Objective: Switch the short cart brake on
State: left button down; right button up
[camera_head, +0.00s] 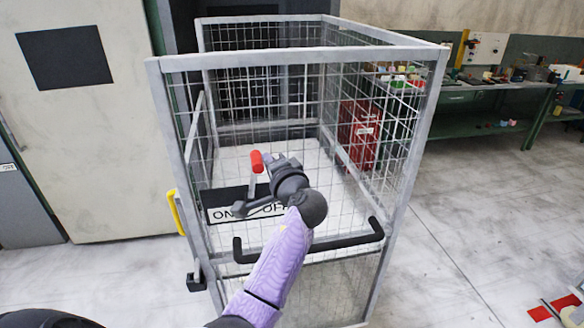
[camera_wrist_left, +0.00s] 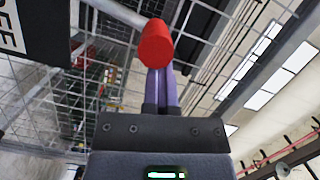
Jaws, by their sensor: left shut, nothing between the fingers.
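The short mesh cart (camera_head: 434,110) stands in front of me. Its brake lever has a red knob (camera_head: 256,162) on a grey arm, above a black and white ON/OFF plate (camera_head: 222,196) on the cart's front. The lever stands about upright; my arm hides part of the plate. My left gripper (camera_head: 268,158) is shut and empty, just right of the red knob. In the left wrist view the red knob (camera_wrist_left: 155,43) covers the tips of the shut purple fingers (camera_wrist_left: 162,88); I cannot tell whether they touch. My right gripper is not in view.
A black handlebar (camera_head: 345,242) crosses the cart's front below the plate. A workbench (camera_head: 500,95) with small items stands at the back right. The floor right of the cart is mostly clear.

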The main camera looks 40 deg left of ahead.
pick_arm(q)
jog(key=s+a+n+h+p, duration=0.2)
jog(key=s+a+n+p, duration=0.1)
jog(key=s+a+n, duration=0.3)
jog(key=shift+s+a+f+n+t, duration=0.2)
jog(key=shift+s+f+n+t, duration=0.1)
jog(key=shift+s, duration=0.5)
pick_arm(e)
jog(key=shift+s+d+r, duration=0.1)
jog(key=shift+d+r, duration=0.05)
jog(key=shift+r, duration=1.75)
